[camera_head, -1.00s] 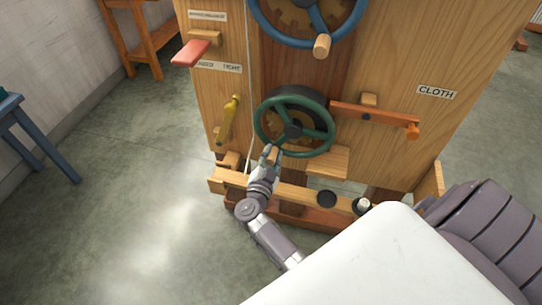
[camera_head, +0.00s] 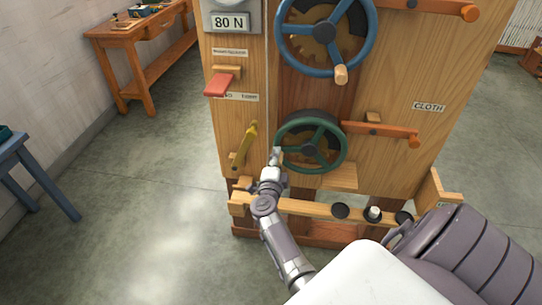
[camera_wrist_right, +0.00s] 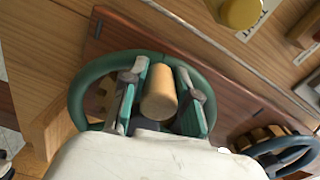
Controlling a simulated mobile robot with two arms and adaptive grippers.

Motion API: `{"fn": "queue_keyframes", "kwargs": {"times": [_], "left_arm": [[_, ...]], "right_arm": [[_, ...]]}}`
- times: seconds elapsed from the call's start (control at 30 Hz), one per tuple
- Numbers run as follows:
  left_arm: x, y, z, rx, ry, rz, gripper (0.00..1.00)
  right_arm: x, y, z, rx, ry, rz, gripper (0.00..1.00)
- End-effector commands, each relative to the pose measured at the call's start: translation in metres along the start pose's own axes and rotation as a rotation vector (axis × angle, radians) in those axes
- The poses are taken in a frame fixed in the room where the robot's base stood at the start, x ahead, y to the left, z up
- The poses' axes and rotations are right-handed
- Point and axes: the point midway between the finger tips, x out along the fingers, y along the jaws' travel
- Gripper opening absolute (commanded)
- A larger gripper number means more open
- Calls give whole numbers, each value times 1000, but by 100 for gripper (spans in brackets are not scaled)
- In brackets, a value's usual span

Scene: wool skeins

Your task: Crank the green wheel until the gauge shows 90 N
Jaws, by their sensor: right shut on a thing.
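The green wheel (camera_head: 312,142) is on the front of a wooden machine, below a larger blue wheel (camera_head: 325,38). A plate reading 80 N (camera_head: 229,22) shows at the top left of the machine, with the gauge only partly in view above it. My right gripper (camera_head: 275,158) is at the left side of the green wheel. In the right wrist view its two fingers are on either side of the wooden crank knob (camera_wrist_right: 159,92), shut on it, with the green rim (camera_wrist_right: 88,82) behind. My left gripper is not in view.
A yellow lever (camera_head: 245,147) is close left of my right gripper. A red lever (camera_head: 219,85) is above it, and an orange bar (camera_head: 385,131) is right of the green wheel. A wooden rail (camera_head: 310,208) crosses below. Open floor lies to the left.

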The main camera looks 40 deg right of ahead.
Motion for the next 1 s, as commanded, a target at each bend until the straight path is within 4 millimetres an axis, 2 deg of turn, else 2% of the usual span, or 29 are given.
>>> {"fn": "queue_keyframes", "kwargs": {"times": [0.03,0.4,1.0], "left_arm": [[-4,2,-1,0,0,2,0],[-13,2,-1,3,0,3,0],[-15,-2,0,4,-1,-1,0]], "right_arm": [[3,-9,-2,41,0,-5,0],[8,-30,-10,261,-2,-6,0],[9,-36,-12,328,-3,-9,0]]}}
